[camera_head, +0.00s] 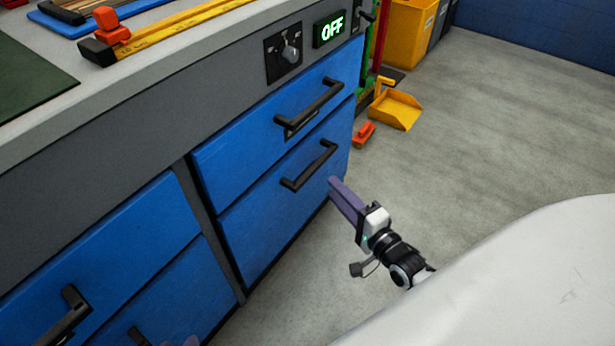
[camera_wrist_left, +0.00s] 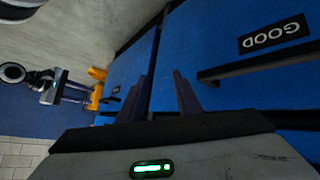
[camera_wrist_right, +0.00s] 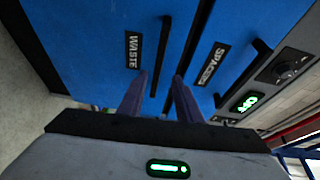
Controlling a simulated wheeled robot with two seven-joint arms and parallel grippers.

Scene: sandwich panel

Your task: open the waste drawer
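The waste drawer (camera_head: 270,205) is the lower blue drawer of the right column and looks closed. Its black bar handle (camera_head: 310,166) crosses its front. In the right wrist view the WASTE label (camera_wrist_right: 133,50) sits beside the waste handle (camera_wrist_right: 163,45). My right gripper (camera_head: 335,183) is open and empty, just off the drawer front at the right of the handle. In the right wrist view its fingertips (camera_wrist_right: 160,75) are apart, with the handle's near end seen between them; contact cannot be told. My left gripper (camera_wrist_left: 161,75) is open and empty before the blue fronts.
The SPACERS drawer (camera_head: 270,120) sits above, its handle (camera_head: 310,105) close by. A GOOD drawer label (camera_wrist_left: 275,33) shows in the left wrist view. A yellow dustpan (camera_head: 395,108) and a red-orange brush (camera_head: 364,135) lie on the floor.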

